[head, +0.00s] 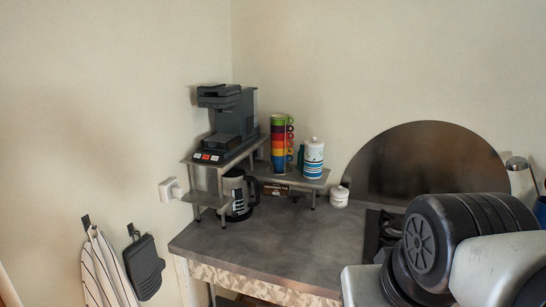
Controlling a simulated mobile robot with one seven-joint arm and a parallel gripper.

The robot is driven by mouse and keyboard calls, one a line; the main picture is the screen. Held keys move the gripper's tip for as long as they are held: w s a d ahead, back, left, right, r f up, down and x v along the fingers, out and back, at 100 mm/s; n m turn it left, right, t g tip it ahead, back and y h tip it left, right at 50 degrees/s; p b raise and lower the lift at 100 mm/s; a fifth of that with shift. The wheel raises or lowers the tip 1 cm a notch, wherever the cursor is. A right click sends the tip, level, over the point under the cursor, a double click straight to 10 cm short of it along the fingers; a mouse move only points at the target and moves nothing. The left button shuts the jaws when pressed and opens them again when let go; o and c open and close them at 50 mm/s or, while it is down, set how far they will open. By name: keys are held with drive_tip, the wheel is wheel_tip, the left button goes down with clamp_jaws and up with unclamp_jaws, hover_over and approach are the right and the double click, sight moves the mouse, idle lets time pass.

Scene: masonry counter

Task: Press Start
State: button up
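A dark grey coffee machine (236,122) stands on a small metal shelf in the corner. Low on its front are a few small buttons, one red (205,157) and pale ones beside it. No label can be read at this size, so I cannot tell which is Start.
The shelf (312,182) stands on the grey counter (290,236). A stack of coloured cups (280,145) and a blue-striped jar (313,160) stand right of the machine. A glass carafe (237,195) is below. A white lidded pot (339,196) is nearby. The counter's front middle is clear.

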clamp_jaws()
idle(1.1)
